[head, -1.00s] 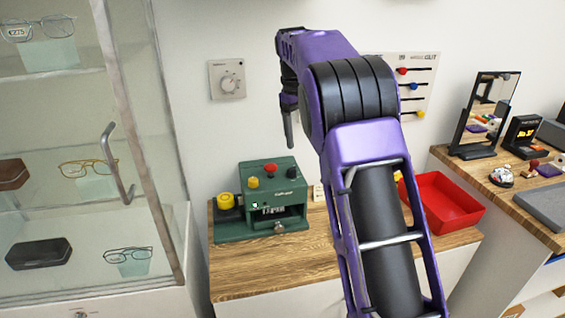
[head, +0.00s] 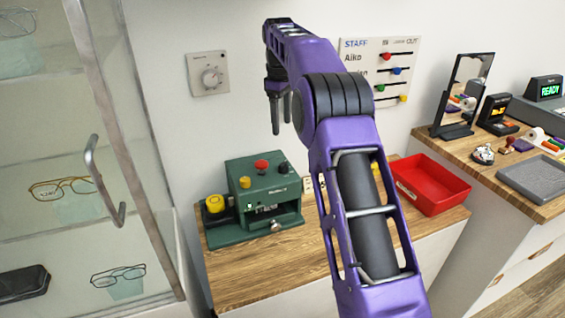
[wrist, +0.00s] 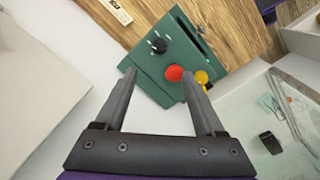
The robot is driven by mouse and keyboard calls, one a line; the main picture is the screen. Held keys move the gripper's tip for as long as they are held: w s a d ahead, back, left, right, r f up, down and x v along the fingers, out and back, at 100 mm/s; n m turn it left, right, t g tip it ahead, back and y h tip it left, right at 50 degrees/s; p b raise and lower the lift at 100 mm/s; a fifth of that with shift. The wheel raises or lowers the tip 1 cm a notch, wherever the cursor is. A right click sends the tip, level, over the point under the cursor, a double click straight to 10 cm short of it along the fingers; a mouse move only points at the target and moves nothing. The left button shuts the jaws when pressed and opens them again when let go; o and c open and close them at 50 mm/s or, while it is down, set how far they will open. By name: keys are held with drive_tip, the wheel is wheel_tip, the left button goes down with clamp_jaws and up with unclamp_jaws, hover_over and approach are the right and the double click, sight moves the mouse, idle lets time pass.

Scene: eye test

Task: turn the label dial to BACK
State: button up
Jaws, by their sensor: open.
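A green machine (head: 235,222) stands on the wooden counter in the head view, below my gripper. On its top are a black dial (head: 284,168), a red button (head: 262,166) and a small yellow knob (head: 245,182). In the wrist view the black dial (wrist: 158,46) has pale marks around it; I cannot read them. The red button (wrist: 174,73) shows between the fingers. A round dial on a wall plate (head: 211,78) is at upper left; its lettering is unreadable. I cannot tell which is the label dial. My gripper (head: 281,122) is open and empty, pointing down, apart from the machine (wrist: 150,80).
A larger yellow knob (head: 215,204) sits at the machine's left. A red tray (head: 432,186) is at the counter's right. A glass cabinet (head: 120,215) stands close on the left. A staff board (head: 410,62) hangs behind my arm. The counter's front is clear.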

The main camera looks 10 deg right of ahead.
sight(283, 163)
drive_tip(key=f, duration=1.4)
drive_tip(key=shift+w+d+f, duration=0.2)
drive_tip(key=shift+w+f, duration=0.1)
drive_tip(key=shift+f, duration=0.1)
clamp_jaws()
